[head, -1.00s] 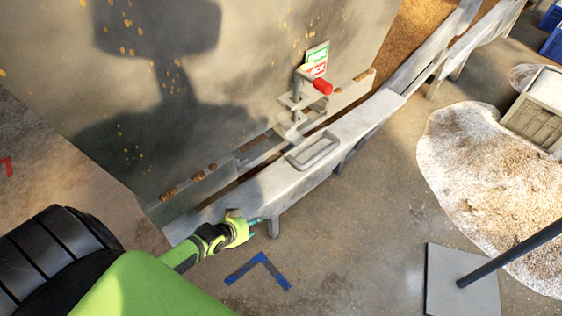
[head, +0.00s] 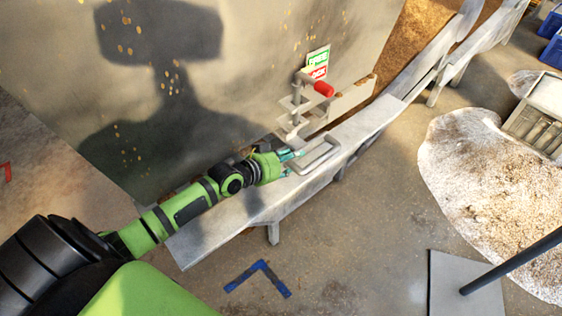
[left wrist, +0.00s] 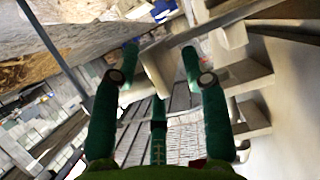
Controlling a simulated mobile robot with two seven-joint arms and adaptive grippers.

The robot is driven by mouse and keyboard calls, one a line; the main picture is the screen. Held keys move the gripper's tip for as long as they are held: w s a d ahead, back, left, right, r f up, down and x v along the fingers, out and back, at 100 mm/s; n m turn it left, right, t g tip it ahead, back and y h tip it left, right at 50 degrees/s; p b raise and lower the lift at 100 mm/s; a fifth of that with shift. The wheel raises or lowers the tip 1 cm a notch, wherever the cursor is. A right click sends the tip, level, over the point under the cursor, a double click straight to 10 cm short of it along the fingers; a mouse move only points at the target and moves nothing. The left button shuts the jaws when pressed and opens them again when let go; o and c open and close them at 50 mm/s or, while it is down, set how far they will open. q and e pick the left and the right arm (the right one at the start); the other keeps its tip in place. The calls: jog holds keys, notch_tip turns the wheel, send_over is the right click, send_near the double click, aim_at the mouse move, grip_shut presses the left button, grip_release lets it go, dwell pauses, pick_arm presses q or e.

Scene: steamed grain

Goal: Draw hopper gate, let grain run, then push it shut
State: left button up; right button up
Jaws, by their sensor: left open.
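The hopper (head: 250,90) is a big grey wall with yellow specks. At its foot is a pale gate plate (head: 225,220) with a raised loop handle (head: 325,157). Above the handle stands a latch post with a red knob (head: 324,89), beside a green and red sign (head: 317,63). My left gripper (head: 291,162) is open at the near left end of the handle. In the left wrist view the open fingers (left wrist: 160,62) have a pale bar between them, apparently the handle; contact is not clear. My right gripper is not in view.
A long pale trough (head: 425,60) runs to the back right. A heap of pale grain (head: 480,170) lies on the floor at right, beside a slatted crate (head: 540,120). A dark pole on a grey base plate (head: 450,265) stands front right. Blue tape (head: 258,275) marks clear floor.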

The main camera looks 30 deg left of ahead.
pick_arm(q)
jog(key=shift+x, duration=1.05)
jog(key=shift+c, duration=0.4)
